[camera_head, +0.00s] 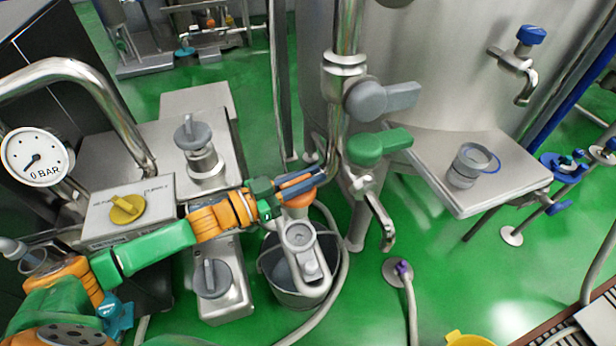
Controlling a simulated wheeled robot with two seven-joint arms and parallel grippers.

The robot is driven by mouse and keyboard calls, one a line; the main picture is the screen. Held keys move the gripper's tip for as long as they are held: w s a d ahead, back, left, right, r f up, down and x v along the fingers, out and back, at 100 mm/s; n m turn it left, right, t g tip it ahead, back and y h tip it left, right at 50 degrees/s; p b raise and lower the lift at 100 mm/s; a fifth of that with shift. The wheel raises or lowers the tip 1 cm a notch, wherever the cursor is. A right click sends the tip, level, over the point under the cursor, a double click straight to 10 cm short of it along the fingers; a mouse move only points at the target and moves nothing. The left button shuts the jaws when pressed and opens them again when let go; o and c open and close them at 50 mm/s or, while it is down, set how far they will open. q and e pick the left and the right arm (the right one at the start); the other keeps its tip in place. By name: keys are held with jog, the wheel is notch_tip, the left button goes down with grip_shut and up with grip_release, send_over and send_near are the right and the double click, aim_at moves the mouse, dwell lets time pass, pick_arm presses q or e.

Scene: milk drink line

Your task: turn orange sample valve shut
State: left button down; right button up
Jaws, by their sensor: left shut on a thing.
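The orange sample valve (300,201) is at the pipe in the middle of the view, above a grey bucket. Only part of its orange surface shows, because my left gripper (304,183) covers much of it. My left arm reaches in from the lower left, and its dark fingers are shut at the orange handle. The exact angle of the handle is hard to tell behind the fingers. My right gripper is not in view.
A green valve handle (378,146) and a grey one (381,98) stick out from the pipe just above and right. The bucket (279,288) stands below, with a hose (339,285) beside it. A steel shelf (467,196) holding a cup (468,166) is at right.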

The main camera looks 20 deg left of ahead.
aim_at(311, 176)
pick_arm(q)
jog(key=shift+s+d+m+g+h+b, duration=0.1)
jog(key=shift+m+g+h+b, duration=0.1)
jog(key=shift+m+g+h, duration=0.35)
jog(key=shift+s+d+m+g+h+b, duration=0.1)
jog(key=shift+m+g+h+b, duration=0.05)
jog(key=shift+m+g+h, duration=0.4)
jog(key=shift+g, duration=0.4)
jog(key=c, duration=0.9)
grip_release()
jog(key=shift+o, duration=0.2)
notch_tip(311, 176, up, 4)
jog(key=p, duration=0.5)
jog(key=shift+r, duration=0.25)
jog(key=s+d+r+p, duration=0.1)
jog(key=s+r+p, duration=0.3)
jog(key=s+p, duration=0.3)
jog(key=s+d+r+p, duration=0.2)
jog(key=s+r+p, duration=0.2)
jog(key=s+p, duration=0.3)
jog(key=p, duration=0.2)
jog(key=shift+r+p, duration=0.3)
jog(key=shift+p, duration=0.05)
